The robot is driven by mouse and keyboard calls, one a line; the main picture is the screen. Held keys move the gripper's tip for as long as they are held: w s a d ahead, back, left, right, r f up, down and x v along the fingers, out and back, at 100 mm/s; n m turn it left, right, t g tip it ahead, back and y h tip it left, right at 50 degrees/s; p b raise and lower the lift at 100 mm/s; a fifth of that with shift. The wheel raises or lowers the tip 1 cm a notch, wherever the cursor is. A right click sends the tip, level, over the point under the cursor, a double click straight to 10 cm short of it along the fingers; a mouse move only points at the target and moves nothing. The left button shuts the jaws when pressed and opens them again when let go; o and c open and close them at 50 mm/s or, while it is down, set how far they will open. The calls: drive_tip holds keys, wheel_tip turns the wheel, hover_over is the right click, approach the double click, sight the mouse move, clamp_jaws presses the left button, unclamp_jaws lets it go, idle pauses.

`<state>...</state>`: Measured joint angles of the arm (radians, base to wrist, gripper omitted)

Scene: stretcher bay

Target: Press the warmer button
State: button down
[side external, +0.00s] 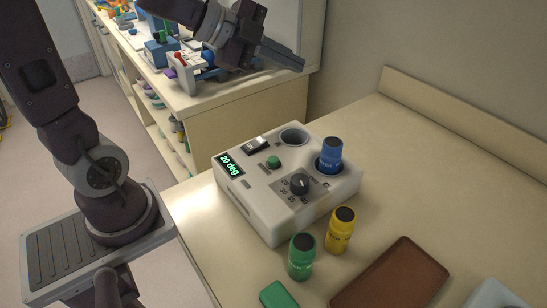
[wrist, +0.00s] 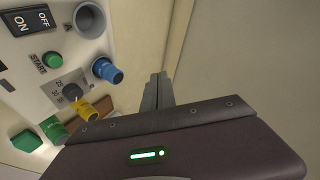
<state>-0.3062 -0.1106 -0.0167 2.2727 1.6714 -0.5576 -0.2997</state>
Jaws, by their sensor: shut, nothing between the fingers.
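The white warmer box (side external: 250,208) stands on the counter. Its green round START button (side external: 273,162) is on the top face, also clear in the wrist view (wrist: 52,60). A black ON/OFF rocker switch (side external: 256,144), a dial (side external: 300,184) and a lit display reading "20 deg" (side external: 230,165) share the top. A blue bottle (side external: 329,155) stands in one of the two round wells; the other well (side external: 293,136) is empty. My gripper (side external: 300,64) is shut and empty, above and behind the box, apart from it. In the wrist view its fingers (wrist: 158,80) lie right of the box.
A yellow bottle (side external: 340,230) and a green bottle (side external: 301,257) stand in front of the box. A green block (side external: 278,295) and a brown tray (side external: 395,280) lie nearer the camera. A cluttered shelf unit (side external: 215,112) stands behind.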

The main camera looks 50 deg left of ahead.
sight(269, 157)
drive_tip(key=s+d+f+m+g+h, duration=0.1)
drive_tip(key=s+f+m+g+h, duration=0.2)
drive_tip(key=s+f+m+g, duration=0.1)
wheel_tip(269, 157, down, 2)
drive_tip(key=shift+s+d+g, duration=0.4)
drive_tip(key=shift+s+g, duration=0.5)
drive_tip(key=shift+s, duration=0.2)
drive_tip(key=shift+f, duration=4.4)
drive_tip(key=shift+f, duration=0.4)
